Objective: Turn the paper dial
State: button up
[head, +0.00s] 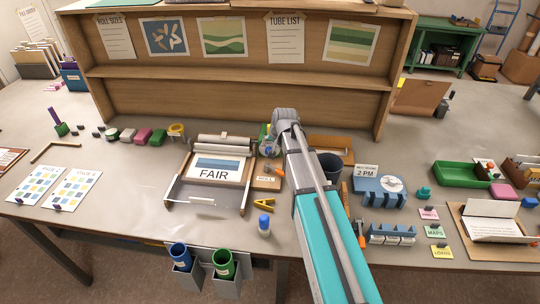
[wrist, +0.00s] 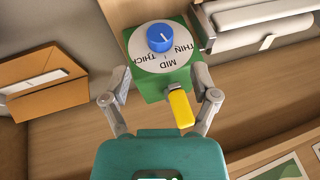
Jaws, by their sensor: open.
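The paper dial is a blue knob (wrist: 160,38) on a round white plate (wrist: 145,65) marked THIN, MID and THICK. The plate is on a green box (wrist: 150,88) with a yellow tab (wrist: 181,108) sticking out. A light line marks the knob; I cannot tell for sure which word it points to. My gripper (wrist: 160,97) is open, with its fingers apart on either side of the green box and nothing held. In the head view my arm hides most of the dial, and only bits of green show by my gripper (head: 270,146).
A paper roller (head: 222,143) and a framed FAIR sheet (head: 215,170) are just left of my arm. A dark cup (head: 330,165) and a blue 2 PM stand (head: 380,188) are to its right. A wooden shelf (head: 240,97) rises behind.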

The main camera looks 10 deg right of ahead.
jog(key=shift+b+x, duration=2.75)
jog(key=shift+x, duration=0.65)
grip_shut()
